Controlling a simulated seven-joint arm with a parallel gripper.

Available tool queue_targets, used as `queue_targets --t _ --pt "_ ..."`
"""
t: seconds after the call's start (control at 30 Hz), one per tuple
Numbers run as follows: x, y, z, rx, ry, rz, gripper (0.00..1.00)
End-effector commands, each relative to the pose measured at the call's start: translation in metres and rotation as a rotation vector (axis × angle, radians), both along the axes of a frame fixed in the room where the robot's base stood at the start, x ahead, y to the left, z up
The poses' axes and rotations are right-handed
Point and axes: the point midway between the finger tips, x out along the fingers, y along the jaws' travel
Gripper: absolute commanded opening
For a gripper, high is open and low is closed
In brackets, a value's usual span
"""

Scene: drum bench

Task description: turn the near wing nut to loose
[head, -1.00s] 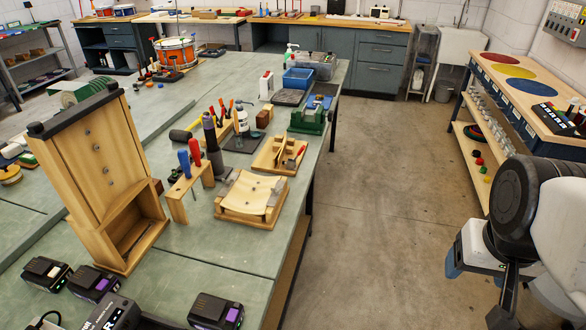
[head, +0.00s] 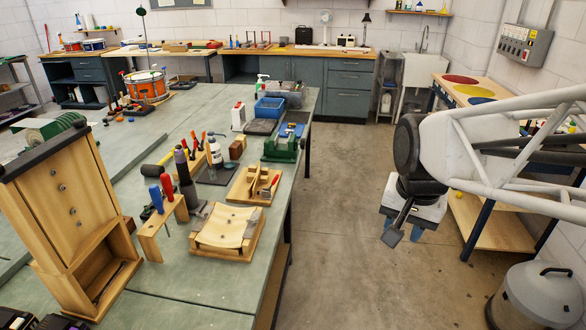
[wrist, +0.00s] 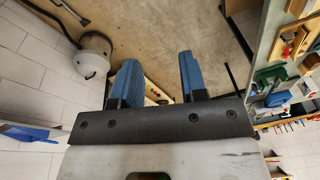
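My gripper (head: 403,228) hangs over the open floor to the right of the bench, clear of everything on it. In the wrist view its two blue fingers (wrist: 160,85) stand wide apart with nothing between them. The orange drum (head: 147,86) stands on the far part of the green-topped bench (head: 190,290). Small fittings lie around it. I cannot make out a wing nut for certain in any view; the parts on the bench are too small to tell.
A wooden cradle (head: 227,230), a tool block with screwdrivers (head: 160,225) and a tall wooden frame (head: 60,200) stand on the near bench. A green vise-like block (head: 281,148) is near its right edge. A grey bin (head: 541,295) stands at lower right.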

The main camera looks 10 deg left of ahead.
Motion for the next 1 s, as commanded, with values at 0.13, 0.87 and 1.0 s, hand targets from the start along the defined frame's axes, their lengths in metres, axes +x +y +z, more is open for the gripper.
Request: queue_targets --t 0.13,0.87,1.0 --pt "0.033 0.027 -0.003 0.016 0.022 -0.069 0.39" --pt "0.162 0.195 -0.056 0.056 0.117 -0.446 0.39" --pt "0.18 0.234 -0.074 0.056 0.133 -0.519 0.39"
